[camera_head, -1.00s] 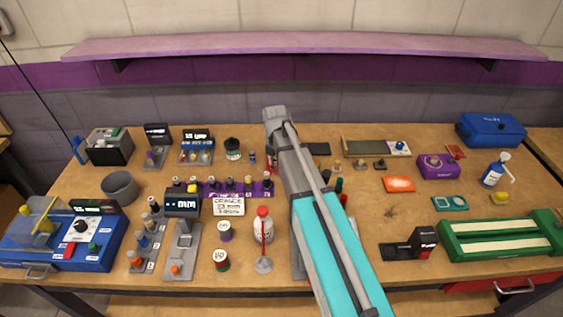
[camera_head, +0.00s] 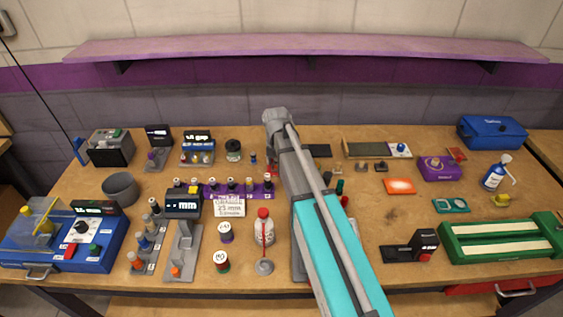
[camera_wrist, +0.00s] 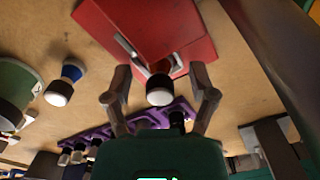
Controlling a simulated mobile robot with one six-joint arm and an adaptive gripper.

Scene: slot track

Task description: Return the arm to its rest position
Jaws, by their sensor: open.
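My arm reaches up from the bottom right of the head view across the middle of the bench (camera_head: 375,215), and it hides part of what lies behind it. My gripper is not clearly visible in the head view. In the wrist view my gripper (camera_wrist: 160,92) is open, with its two grey fingers spread apart. A dark piece with a white end (camera_wrist: 160,92) shows between the fingers in the picture, below a red block (camera_wrist: 145,35). I cannot tell how far it is from the fingers, and no contact shows.
A purple rack (camera_head: 222,190) with several small pegs stands left of the arm, behind a white card (camera_head: 229,206). A red-capped bottle (camera_head: 264,232) stands close to the arm. Blue device (camera_head: 95,250) at left, green track (camera_head: 500,236) at right. A purple shelf (camera_head: 300,46) hangs above.

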